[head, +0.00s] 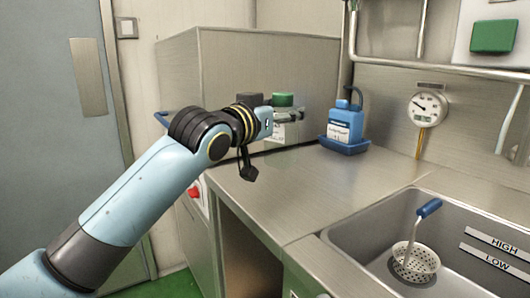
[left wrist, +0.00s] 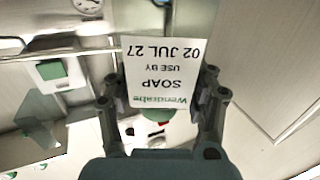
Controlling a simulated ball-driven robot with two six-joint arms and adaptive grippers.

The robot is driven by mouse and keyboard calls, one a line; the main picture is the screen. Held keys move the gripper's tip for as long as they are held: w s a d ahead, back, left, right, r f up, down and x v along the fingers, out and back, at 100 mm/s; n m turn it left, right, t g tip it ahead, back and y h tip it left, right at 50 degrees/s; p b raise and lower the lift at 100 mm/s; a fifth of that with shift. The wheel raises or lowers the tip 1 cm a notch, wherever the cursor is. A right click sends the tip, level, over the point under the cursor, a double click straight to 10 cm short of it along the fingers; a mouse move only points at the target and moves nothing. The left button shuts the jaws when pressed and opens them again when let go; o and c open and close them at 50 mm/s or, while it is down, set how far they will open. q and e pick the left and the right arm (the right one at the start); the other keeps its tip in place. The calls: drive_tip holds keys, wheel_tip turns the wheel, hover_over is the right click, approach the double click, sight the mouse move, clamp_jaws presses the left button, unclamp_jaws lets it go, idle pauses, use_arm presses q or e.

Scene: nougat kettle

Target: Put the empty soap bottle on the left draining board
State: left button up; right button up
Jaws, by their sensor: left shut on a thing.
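My left gripper (head: 290,115) reaches in over the back left of the steel worktop. It is shut on the soap bottle, whose green cap (head: 283,100) and part of its pale body show beside the fingers. In the left wrist view its white SOAP label (left wrist: 165,75) appears upside down between the two fingers (left wrist: 160,100). How full the bottle is cannot be told. The left draining board (head: 275,190) is the bare steel surface left of the sink. The bottle appears above its back left part; contact cannot be told. My right gripper is out of view.
A blue bottle (head: 345,122) stands in a blue tray (head: 344,146) at the back of the board. The sink (head: 350,235) at right holds a strainer (head: 415,262) with a blue handle. A steel cabinet (head: 185,70) stands behind my arm. The board's front middle is clear.

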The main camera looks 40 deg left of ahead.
use_arm(q)
drive_tip(key=a+f, duration=0.5)
drive_tip(key=f, duration=0.2)
drive_tip(key=shift+s+a+f+b, duration=0.15)
drive_tip(key=shift+s+f+b, duration=0.05)
drive_tip(key=shift+s+b, duration=0.25)
drive_tip(key=o, duration=1.1)
drive_tip(key=shift+o, duration=0.2)
